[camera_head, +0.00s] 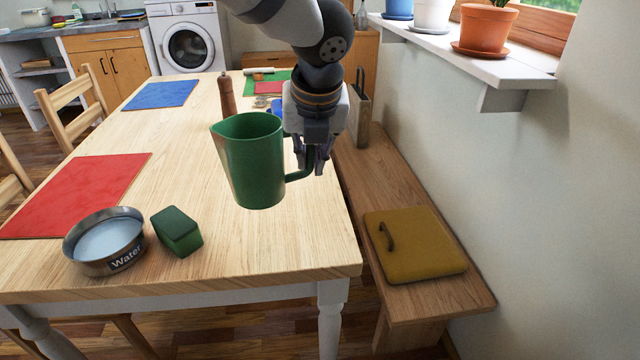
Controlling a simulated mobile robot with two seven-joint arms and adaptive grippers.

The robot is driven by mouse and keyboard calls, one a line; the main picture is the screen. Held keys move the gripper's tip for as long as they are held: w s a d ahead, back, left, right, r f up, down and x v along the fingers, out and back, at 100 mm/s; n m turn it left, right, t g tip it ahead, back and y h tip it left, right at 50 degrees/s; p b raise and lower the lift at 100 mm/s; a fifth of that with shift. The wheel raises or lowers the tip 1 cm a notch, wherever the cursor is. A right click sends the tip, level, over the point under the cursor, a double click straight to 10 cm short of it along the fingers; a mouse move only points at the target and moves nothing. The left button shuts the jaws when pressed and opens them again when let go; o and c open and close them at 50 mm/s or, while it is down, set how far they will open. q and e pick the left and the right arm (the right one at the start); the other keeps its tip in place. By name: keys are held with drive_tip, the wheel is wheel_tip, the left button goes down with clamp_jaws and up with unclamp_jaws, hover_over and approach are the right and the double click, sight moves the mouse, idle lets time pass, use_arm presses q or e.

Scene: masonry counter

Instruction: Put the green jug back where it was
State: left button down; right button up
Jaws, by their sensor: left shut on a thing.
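The green jug (248,162) is upright over the right part of the wooden table (180,215). Its handle points right, and its open top faces up. My left gripper (312,168) reaches down from the top of the head view and is shut on the jug's handle. I see no clear contact between the jug's base and the tabletop, so I cannot tell its exact height. My right gripper is not in view.
A water bowl (104,240) and a green block (177,232) stand at the table's near left. Red (78,194) and blue (160,95) mats lie beyond. A brown mill (227,95) stands behind the jug.

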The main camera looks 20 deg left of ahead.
use_arm(q)
drive_tip(key=shift+w+a+f+b, duration=0.25)
drive_tip(key=shift+w+f+b, duration=0.1)
drive_tip(key=shift+w+f, duration=1.25)
drive_tip(key=shift+w+a+f+b, duration=0.35)
drive_tip(key=shift+w+f, duration=0.9)
drive_tip(key=shift+f, duration=0.65)
drive_tip(key=shift+w+a+f+b, duration=0.2)
drive_tip(key=shift+w+f+b, duration=0.15)
drive_tip(key=shift+w+f, duration=1.25)
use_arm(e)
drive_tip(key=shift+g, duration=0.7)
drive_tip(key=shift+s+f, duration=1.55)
use_arm(q)
drive_tip(key=shift+s+f, duration=0.2)
drive_tip(key=shift+f, duration=0.1)
drive_tip(key=c, duration=1.6)
unclamp_jaws()
drive_tip(key=shift+f, duration=0.1)
drive_tip(key=shift+c, duration=0.2)
drive_tip(key=p+v, duration=0.1)
drive_tip(key=v, duration=1.1)
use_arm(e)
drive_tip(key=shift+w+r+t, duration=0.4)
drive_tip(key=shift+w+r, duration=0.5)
